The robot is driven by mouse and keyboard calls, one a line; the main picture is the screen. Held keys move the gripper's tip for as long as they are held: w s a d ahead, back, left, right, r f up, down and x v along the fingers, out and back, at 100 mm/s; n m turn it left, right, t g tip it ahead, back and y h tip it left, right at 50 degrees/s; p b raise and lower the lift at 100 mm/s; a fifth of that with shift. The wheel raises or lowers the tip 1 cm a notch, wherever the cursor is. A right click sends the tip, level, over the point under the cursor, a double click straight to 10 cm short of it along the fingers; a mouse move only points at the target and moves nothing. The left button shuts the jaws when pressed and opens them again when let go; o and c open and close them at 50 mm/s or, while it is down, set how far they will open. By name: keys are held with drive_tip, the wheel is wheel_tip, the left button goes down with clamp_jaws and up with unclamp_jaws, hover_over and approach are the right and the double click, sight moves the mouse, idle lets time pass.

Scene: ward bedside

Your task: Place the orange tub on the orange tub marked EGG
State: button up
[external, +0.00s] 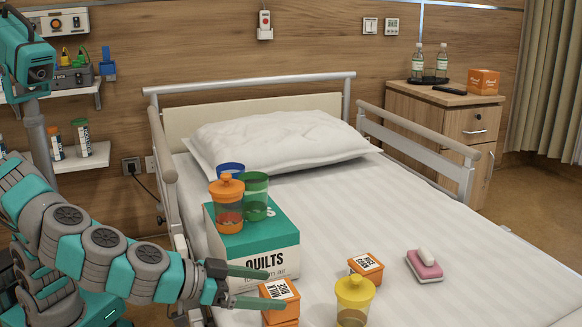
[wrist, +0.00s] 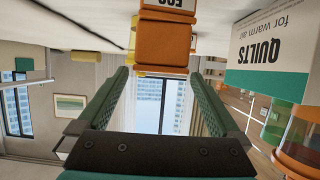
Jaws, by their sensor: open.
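Two orange tubs are stacked at the bed's near side in the external view. The upper orange tub (external: 280,290) has a white label on its top and sits on the lower orange tub (external: 281,320). In the wrist view, which is upside down, the stack shows with the upper tub (wrist: 163,48) and a tub with a label reading EGG (wrist: 168,8) at the picture's top edge. My gripper (external: 276,288) is open, its fingers on either side of the upper tub's near end; contact cannot be told. Another labelled orange tub (external: 366,266) stands apart to the right.
A white and teal QUILTS box (external: 250,250) carries orange, green and blue cups behind my gripper. A yellow lidded jar (external: 354,300) stands right of the stack. A pink and white block (external: 425,265) lies farther right. The bed's right side is clear.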

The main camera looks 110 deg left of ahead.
drive_tip(key=v, duration=0.5)
drive_tip(key=shift+s+d+r, duration=0.1)
drive_tip(key=shift+s+d, duration=0.1)
drive_tip(key=s+a+r+m+g+p, duration=0.1)
drive_tip(key=s+a+g+p, duration=0.4)
drive_tip(key=s, duration=0.8)
drive_tip(key=s+a+r+m+g+p, duration=0.15)
drive_tip(key=s+a+g, duration=0.25)
drive_tip(key=s+a, duration=0.6)
drive_tip(key=s+d+f+m+h+p, duration=0.1)
drive_tip(key=s+d+f+m+h, duration=0.1)
drive_tip(key=s+d, duration=0.3)
drive_tip(key=s+d+f+m+g+h+p, duration=0.1)
drive_tip(key=s+d+f+m+h+p, duration=0.1)
drive_tip(key=s, duration=0.8)
drive_tip(key=s+d+f+m+g+h+p, duration=0.1)
drive_tip(key=s+d+f+m+h, duration=0.1)
drive_tip(key=s+d+f+h, duration=0.2)
drive_tip(key=s+d+h, duration=0.1)
drive_tip(key=s+d, duration=0.2)
drive_tip(key=s, duration=0.1)
drive_tip(key=shift+s+d, duration=0.4)
drive_tip(key=shift+f, duration=0.1)
